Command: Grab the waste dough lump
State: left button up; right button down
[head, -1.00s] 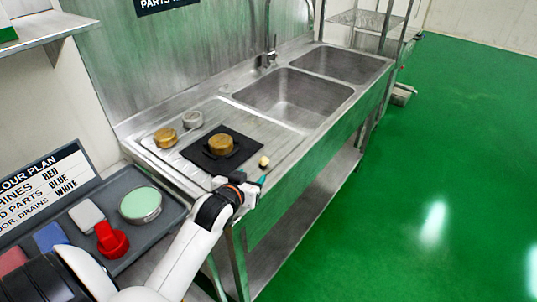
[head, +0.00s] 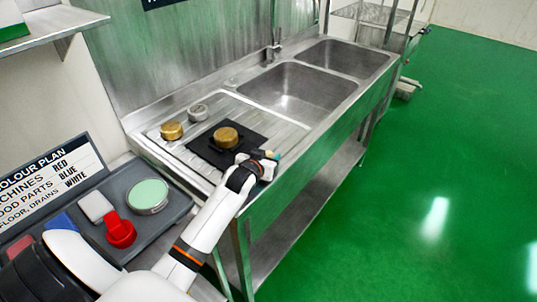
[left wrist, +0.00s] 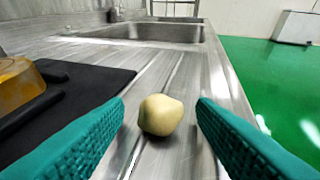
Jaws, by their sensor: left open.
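The waste dough lump (left wrist: 160,115) is a small pale yellow, rounded piece on the steel drainboard. In the left wrist view it sits between and just beyond the two teal fingertips, with a gap on each side. My left gripper (head: 267,158) is open and low over the drainboard, to the right of the black mat. It also shows in the left wrist view (left wrist: 160,118). In the head view the lump is mostly hidden by the gripper. My right gripper is not in view.
A brass-coloured part (head: 226,137) sits on the black mat (head: 205,153), close left of the gripper. Another brass part (head: 171,131) and a grey ring (head: 198,112) stand behind. Sink basins (head: 300,92) lie beyond. A grey tray (head: 172,213) holds coloured items.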

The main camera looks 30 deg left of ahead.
pick_arm(q)
jog(key=shift+s, duration=0.1)
jog(key=c, duration=1.1)
jog(key=shift+o, duration=0.2)
